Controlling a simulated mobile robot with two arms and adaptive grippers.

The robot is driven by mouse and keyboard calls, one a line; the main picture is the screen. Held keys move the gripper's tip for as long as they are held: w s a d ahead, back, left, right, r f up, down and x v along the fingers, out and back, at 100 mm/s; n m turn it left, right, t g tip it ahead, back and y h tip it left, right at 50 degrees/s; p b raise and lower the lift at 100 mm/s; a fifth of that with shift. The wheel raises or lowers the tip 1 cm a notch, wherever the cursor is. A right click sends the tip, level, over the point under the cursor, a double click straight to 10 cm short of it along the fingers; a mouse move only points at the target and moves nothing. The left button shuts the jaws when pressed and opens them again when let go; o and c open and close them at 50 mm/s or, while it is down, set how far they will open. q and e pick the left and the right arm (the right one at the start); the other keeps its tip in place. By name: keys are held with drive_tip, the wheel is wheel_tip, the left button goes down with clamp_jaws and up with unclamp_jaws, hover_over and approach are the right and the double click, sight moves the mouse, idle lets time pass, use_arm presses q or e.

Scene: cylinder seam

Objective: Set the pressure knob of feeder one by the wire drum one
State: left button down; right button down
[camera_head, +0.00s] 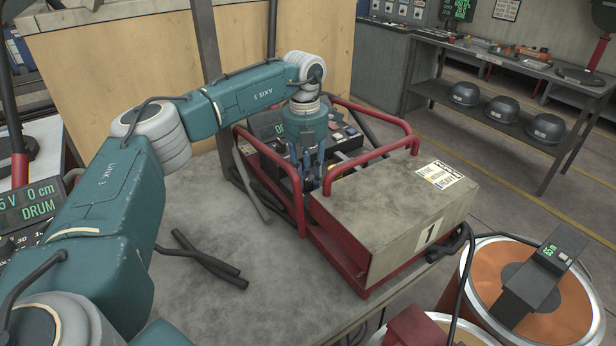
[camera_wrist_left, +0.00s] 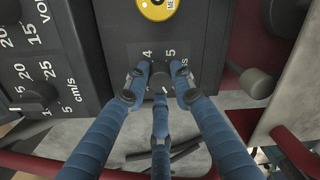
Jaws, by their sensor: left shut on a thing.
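Feeder one (camera_head: 400,215) is a worn grey box marked "1" in a red tube frame, with a dark control panel behind it. My left gripper (camera_head: 316,178) points down at this panel. In the left wrist view, its blue fingers (camera_wrist_left: 161,90) are closed around a small dark knob (camera_wrist_left: 160,78) with a white scale showing "4" and "5". The fingers hide much of the knob and scale, so its setting and name cannot be read. An orange-topped wire drum (camera_head: 550,305) with a small display device (camera_head: 541,280) stands at lower right; its number is not visible.
The red frame rails (camera_head: 378,150) run close around the gripper. Another dark knob (camera_wrist_left: 38,95), marked cm/s, and a yellow button (camera_wrist_left: 157,8) sit near the held knob. Black cables (camera_head: 205,262) lie on the grey table (camera_head: 215,225).

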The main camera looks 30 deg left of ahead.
use_arm(q)
drive_tip(key=shift+m, duration=0.3)
drive_tip(key=shift+m+p, duration=0.35)
drive_tip(key=shift+m, duration=0.65)
drive_tip(key=m, duration=0.3)
drive_tip(key=shift+m+p, duration=0.3)
drive_tip(key=shift+p, duration=0.05)
drive_tip(key=m, duration=0.3)
drive_tip(key=shift+m, duration=0.3)
drive_tip(key=m, duration=0.3)
drive_tip(key=shift+m+p, duration=0.3)
drive_tip(key=shift+p, duration=0.1)
drive_tip(key=m, duration=1)
drive_tip(key=shift+w+y, duration=0.1)
drive_tip(key=shift+y, duration=0.2)
drive_tip(key=shift+r, duration=0.1)
